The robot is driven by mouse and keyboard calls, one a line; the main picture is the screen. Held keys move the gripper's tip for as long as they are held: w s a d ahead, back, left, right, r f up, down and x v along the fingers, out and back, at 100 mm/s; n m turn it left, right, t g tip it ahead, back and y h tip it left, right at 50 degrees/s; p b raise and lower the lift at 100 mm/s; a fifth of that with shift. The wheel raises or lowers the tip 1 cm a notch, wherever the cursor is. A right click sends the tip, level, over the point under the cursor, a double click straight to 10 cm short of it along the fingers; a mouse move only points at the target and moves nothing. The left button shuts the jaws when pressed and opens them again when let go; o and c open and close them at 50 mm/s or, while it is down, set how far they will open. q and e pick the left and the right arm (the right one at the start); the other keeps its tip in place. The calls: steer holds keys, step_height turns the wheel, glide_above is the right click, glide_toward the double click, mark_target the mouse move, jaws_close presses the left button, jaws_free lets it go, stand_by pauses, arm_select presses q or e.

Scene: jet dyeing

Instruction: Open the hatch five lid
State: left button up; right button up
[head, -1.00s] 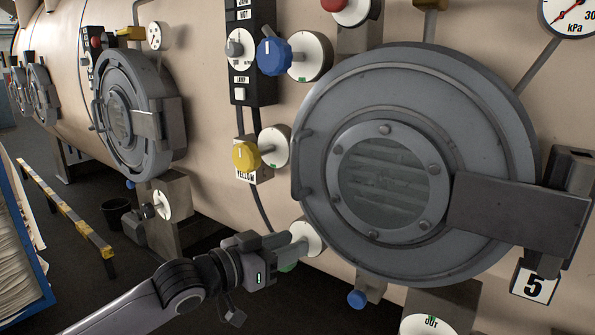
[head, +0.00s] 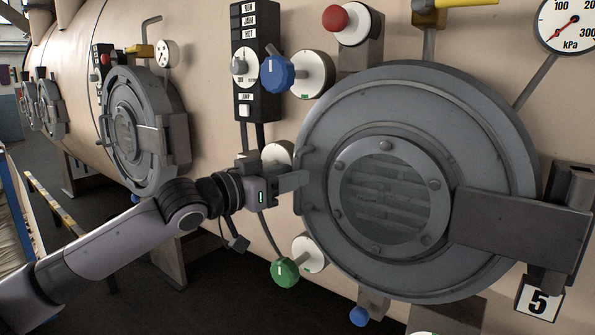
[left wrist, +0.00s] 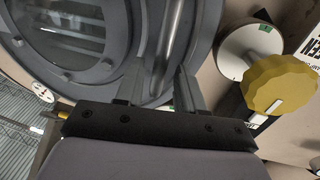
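The hatch five lid (head: 390,195) is a round grey door with a bolted window. It looks shut, with a hinge block (head: 520,225) on its right and a "5" plate below. A bar handle sits at its left rim, and shows in the left wrist view (left wrist: 170,42). My left gripper (head: 300,180) is at this handle. In the left wrist view its fingers (left wrist: 158,88) are apart, one on each side of the bar, and I see no clear grip. The fingertips partly hide the handle in the head view. My right gripper is not in view.
A yellow knob (left wrist: 280,85) is close beside the fingers. Another hatch (head: 135,130) is left. A pressure gauge (head: 570,22) is top right.

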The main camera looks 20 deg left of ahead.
arm_select(q)
steer(key=shift+x, duration=1.25)
steer(key=shift+c, duration=0.3)
jaws_close()
steer(key=shift+s, duration=0.1)
